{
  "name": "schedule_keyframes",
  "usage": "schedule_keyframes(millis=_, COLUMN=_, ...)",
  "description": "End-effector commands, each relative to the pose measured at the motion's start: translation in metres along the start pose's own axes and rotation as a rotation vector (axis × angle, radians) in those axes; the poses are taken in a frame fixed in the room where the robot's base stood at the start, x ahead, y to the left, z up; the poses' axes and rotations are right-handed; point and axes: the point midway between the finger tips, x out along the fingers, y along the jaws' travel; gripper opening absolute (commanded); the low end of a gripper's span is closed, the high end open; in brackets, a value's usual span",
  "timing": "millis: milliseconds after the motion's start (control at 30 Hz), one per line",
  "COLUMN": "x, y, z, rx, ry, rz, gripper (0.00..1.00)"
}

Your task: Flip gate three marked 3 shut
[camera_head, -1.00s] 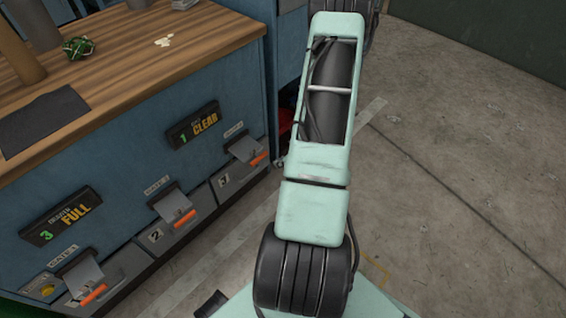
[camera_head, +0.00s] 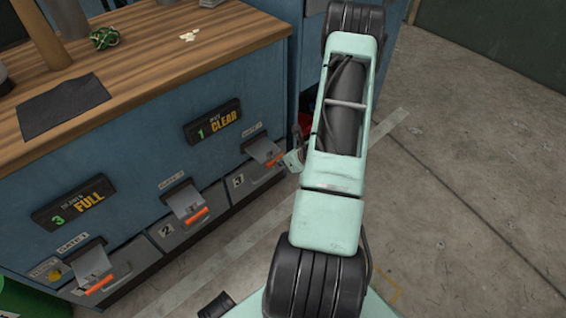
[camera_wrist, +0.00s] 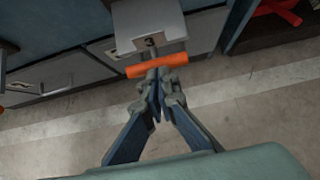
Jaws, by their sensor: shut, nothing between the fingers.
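Gate three (camera_head: 262,150) is the rightmost of the grey flaps on the front of the blue cabinet. It juts out at a tilt, with an orange bar along its lower edge. In the wrist view, gate three (camera_wrist: 147,22) shows a small 3 above its orange bar (camera_wrist: 150,66). My gripper (camera_wrist: 158,80) is shut and empty, its fingertips at the middle of that bar. They overlap its near edge in the picture; I cannot tell whether they touch. In the head view only a pale part of my gripper shows, just right of gate three; its fingertips are not clear.
Gate two (camera_head: 186,203) and gate one (camera_head: 90,265) also jut out, further left. Display signs read 3 FULL (camera_head: 75,203) and 1 CLEAR (camera_head: 212,122). The wooden worktop (camera_head: 140,75) is above. A red object (camera_wrist: 275,10) lies right of gate three. The concrete floor (camera_head: 450,190) is open at right.

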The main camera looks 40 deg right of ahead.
Motion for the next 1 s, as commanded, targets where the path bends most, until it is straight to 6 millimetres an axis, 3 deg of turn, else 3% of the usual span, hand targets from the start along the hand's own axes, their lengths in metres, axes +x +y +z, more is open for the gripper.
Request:
schedule_keyframes(millis=200, x=0.032, y=0.001, z=0.035, rx=-0.009, ry=-0.004, rz=0.002, gripper=0.00)
schedule_keyframes(millis=400, x=0.052, y=0.001, z=0.061, rx=-0.005, ry=-0.001, rz=0.001, gripper=0.00)
schedule_keyframes(millis=1000, x=0.050, y=-0.002, z=0.064, rx=-0.001, ry=-0.001, rz=0.001, gripper=0.00)
